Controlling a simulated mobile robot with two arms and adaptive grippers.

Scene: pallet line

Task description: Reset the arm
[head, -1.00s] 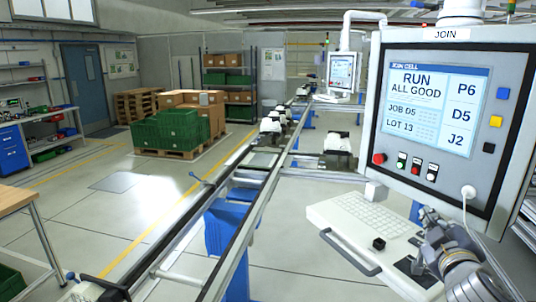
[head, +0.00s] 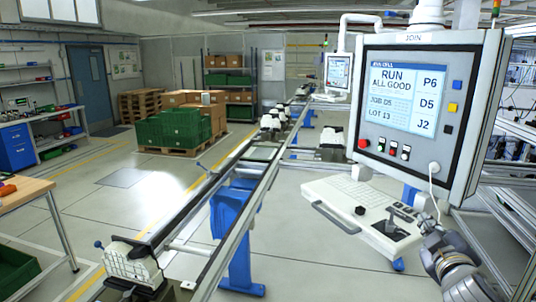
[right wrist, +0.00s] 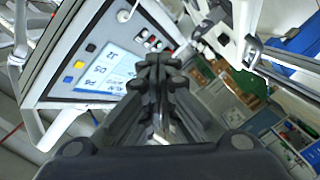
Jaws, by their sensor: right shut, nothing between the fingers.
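My right gripper (head: 433,236) is at the lower right of the head view, beside the right end of the keyboard shelf (head: 346,226). In the right wrist view the gripper (right wrist: 163,64) shows with its fingers together and nothing between them. The control panel (head: 425,100) stands above it, its screen reading "RUN ALL GOOD". The panel also shows tilted in the right wrist view (right wrist: 77,53). I cannot tell whether the gripper touches the shelf. My left gripper is not in view.
A conveyor (head: 220,232) runs from the near left to the back, with white-topped parts on it. A wooden bench (head: 22,193) stands at the left. A pallet with green crates (head: 172,129) stands behind. The floor between is clear.

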